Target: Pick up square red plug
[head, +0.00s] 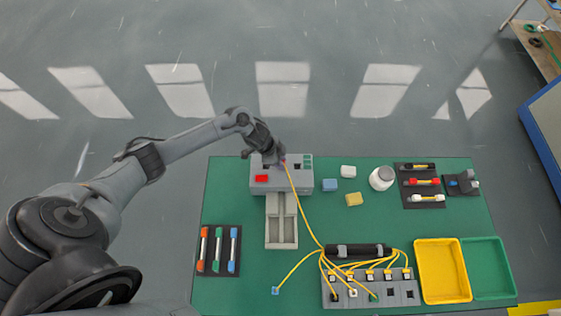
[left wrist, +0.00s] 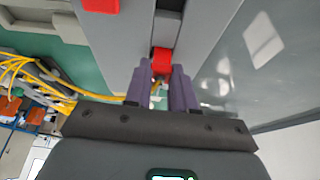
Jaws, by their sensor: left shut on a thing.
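The square red plug (left wrist: 161,62) sits between the purple fingers of my left gripper (left wrist: 163,82) in the left wrist view. The gripper is shut on it, close to the grey block (head: 259,187). A dark slot in the block shows just beyond the plug in the wrist view. In the head view, my left gripper (head: 277,162) is at the block's top, and a yellow cable (head: 303,213) runs from it down toward the cable bundle. The plug is mostly hidden there by the gripper. My right gripper is not in view.
A red square (head: 261,178) is on the block's top. A grey socket strip (head: 406,296) with several yellow cables lies at the front. Yellow (head: 419,270) and green (head: 513,268) trays stand at right. Small blocks and a white jar (head: 382,178) stand right of the block.

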